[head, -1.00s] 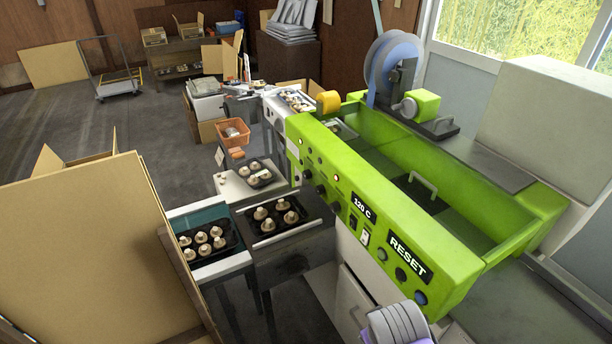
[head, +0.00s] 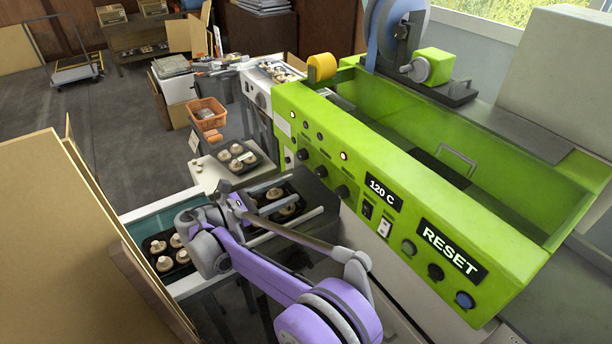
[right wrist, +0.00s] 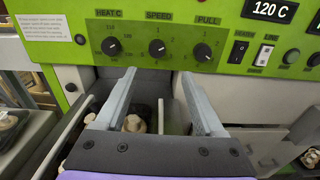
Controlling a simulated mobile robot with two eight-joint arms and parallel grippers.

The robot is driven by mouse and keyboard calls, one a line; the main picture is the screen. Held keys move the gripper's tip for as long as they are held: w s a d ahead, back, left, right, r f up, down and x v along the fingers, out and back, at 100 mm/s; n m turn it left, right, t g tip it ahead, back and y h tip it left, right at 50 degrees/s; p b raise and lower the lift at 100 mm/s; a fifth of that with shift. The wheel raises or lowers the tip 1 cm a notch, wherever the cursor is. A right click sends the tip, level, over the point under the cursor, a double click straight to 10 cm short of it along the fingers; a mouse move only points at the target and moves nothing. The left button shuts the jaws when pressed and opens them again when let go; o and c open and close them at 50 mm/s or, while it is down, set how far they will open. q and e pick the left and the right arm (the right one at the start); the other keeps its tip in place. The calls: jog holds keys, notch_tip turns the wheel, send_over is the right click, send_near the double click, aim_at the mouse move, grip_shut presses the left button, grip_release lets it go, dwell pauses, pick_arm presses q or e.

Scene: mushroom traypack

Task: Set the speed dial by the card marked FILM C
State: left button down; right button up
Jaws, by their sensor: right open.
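The speed dial (right wrist: 157,48) is a black knob under the word SPEED on the green panel, between the HEAT C dial (right wrist: 110,46) and the PULL dial (right wrist: 202,52). I cannot read its setting surely. In the head view the speed dial (head: 322,171) is the middle of three dark knobs. My right gripper (right wrist: 158,75) is open and empty, below the dials and apart from them. In the head view my right gripper (head: 232,195) is left of the panel. A white card (right wrist: 45,27) left of the dials has text too small to read; no FILM C marking is legible. My left gripper is out of view.
Right of the dials are a HEATER switch (right wrist: 238,50), a LINE switch (right wrist: 264,54) and a 120 C display (right wrist: 270,10). The RESET label (head: 449,246) is farther right. Mushroom trays (head: 237,158) stand left of the machine; cardboard (head: 60,240) blocks the left front.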

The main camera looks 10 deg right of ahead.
aim_at(317, 174)
jog(key=x, duration=1)
jog(key=shift+w+a+r, duration=0.1)
jog(key=shift+w, duration=0.2)
grip_shut()
